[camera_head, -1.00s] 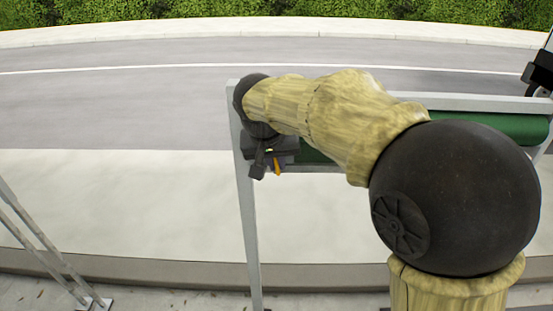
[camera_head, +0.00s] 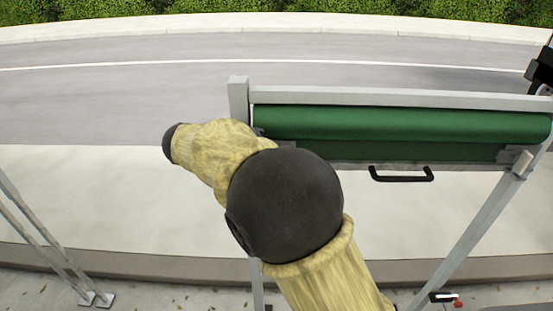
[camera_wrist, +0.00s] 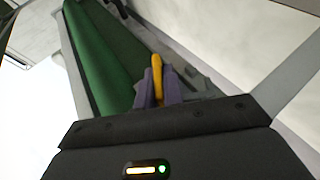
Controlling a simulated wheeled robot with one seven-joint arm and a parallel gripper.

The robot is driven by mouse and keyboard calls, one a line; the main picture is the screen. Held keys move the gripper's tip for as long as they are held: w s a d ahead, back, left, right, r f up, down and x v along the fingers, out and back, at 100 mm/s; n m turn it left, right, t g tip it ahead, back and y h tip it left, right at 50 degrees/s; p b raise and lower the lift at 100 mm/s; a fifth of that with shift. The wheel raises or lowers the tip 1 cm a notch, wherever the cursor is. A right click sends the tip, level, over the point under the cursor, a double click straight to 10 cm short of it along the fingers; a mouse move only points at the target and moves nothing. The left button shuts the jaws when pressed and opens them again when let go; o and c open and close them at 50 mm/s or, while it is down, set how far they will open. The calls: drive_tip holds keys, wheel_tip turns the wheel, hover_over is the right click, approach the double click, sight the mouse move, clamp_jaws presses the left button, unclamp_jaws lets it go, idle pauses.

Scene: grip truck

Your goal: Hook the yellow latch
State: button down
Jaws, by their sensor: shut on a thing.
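In the wrist view the yellow latch (camera_wrist: 157,68) stands between the two purple fingers of my gripper (camera_wrist: 158,82). The fingers are closed on it from both sides. The latch is beside the green roll (camera_wrist: 92,50) and its grey metal frame. In the head view my arm hides the gripper and the latch behind the left end of the frame. The green roll (camera_head: 400,124) shows there to the right of my arm. What the latch's far end touches is not clear.
A black handle (camera_head: 401,176) hangs below the green roll. A grey top rail (camera_head: 400,98) and a slanted right post (camera_head: 470,235) frame the roll. Metal legs (camera_head: 45,240) stand at the lower left.

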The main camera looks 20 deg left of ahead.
drive_tip(key=n+t+h, duration=0.1)
drive_tip(key=h, duration=0.1)
drive_tip(key=t+h+b, duration=0.1)
drive_tip(key=h, duration=0.1)
drive_tip(key=shift+f+n+t+h+b, duration=0.2)
drive_tip(key=shift+n+t+h+b, duration=0.1)
drive_tip(key=shift+n+h, duration=0.1)
idle(0.4)
drive_tip(key=c, duration=1.5)
unclamp_jaws()
drive_tip(key=b+v, duration=0.3)
drive_tip(key=v, duration=1.4)
drive_tip(key=shift+s+a+b, duration=0.15)
drive_tip(key=shift+a+b, duration=0.05)
drive_tip(key=shift+b, duration=0.15)
drive_tip(key=shift+f, duration=0.1)
